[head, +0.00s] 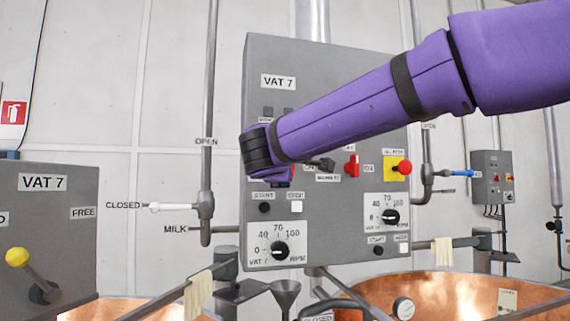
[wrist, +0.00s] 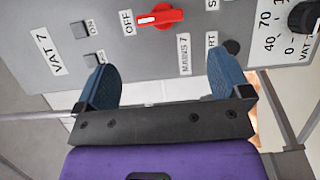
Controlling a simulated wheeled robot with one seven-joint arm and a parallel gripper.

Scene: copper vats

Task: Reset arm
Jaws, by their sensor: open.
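My purple arm reaches in from the upper right in the head view, in front of the grey VAT 7 control panel (head: 340,70). My gripper (wrist: 160,85) shows in the wrist view with two blue fingers spread wide and nothing between them. The fingers face the panel, below a red rotary switch (wrist: 160,16) marked OFF and beside a MAINS 7 label (wrist: 184,54). I cannot tell whether the fingertips touch the panel. In the head view the arm's end hides part of the panel's left middle, and the fingers are mostly hidden.
The panel also carries a red switch (head: 352,166), a yellow-backed stop button (head: 404,168) and two dials (head: 279,249). A white valve lever (head: 172,207) lies left at CLOSED. A second grey box with a yellow-knobbed lever (head: 17,257) stands left. Copper vats (head: 450,290) lie below.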

